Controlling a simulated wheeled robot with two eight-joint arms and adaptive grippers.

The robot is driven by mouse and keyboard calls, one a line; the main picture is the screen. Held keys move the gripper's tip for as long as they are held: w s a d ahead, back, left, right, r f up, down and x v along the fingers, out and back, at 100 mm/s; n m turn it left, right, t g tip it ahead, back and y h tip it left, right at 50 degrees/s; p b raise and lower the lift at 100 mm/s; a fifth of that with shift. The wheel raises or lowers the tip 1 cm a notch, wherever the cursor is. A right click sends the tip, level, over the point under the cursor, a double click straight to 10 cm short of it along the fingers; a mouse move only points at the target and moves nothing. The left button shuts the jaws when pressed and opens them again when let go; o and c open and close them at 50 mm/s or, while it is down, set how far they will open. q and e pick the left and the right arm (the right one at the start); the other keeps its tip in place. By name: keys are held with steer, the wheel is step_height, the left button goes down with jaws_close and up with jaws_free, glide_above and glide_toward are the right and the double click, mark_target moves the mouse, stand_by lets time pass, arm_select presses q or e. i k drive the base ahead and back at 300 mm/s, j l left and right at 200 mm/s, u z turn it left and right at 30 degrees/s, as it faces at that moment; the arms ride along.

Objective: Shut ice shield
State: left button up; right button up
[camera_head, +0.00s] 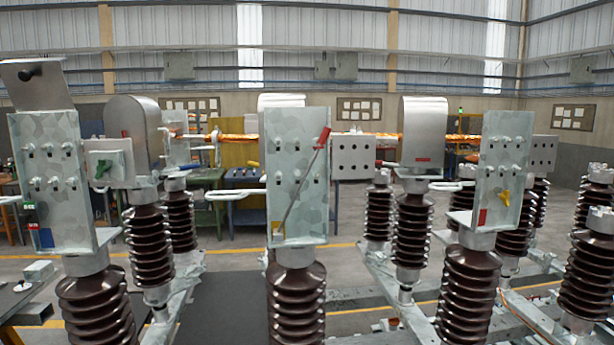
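Rounded grey metal hoods, which look like ice shields, stand on the isolator frames. One hood (134,125) is at the left, another (423,128) is right of centre, and a third (281,101) is partly hidden behind the middle plate. At the far left, a tilted flat metal cover (38,90) with a black knob (28,75) stands up above the left bolted plate (50,180). It looks like a raised shield, but its hinge is not clear. Neither of my grippers is in view.
Brown ribbed isolators (296,305) stand in rows on grey steel beams. A bench edge (20,305) is at lower left. Floor shows between the rows.

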mark_target(36, 86)
steer(key=u, duration=1.4)
